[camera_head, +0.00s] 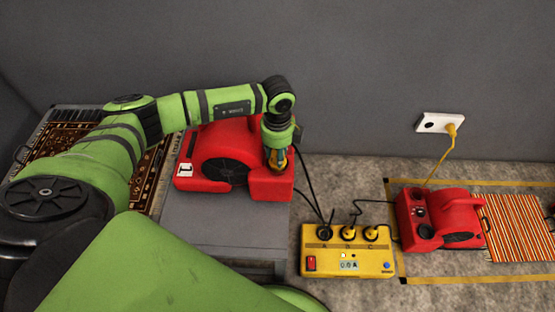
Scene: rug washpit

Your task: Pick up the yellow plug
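A yellow plug (450,129) sits in the right side of a white wall socket (431,123). Its yellow cord (440,158) hangs toward the smaller red machine on the floor. My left gripper (277,162) points down at the right side of the large red blower (222,150), well left of the wall socket. Some yellow-orange shows at its fingers; I cannot tell if it is part of the gripper or something held. Whether the fingers are open or shut is unclear. My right gripper is not in view.
A yellow power box (347,262) with sockets A, B and C and black leads stands on the floor. The smaller red machine (440,218) and a striped rug (515,228) lie inside yellow floor tape. A patterned rug (60,140) is at the left. A grey wall stands behind.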

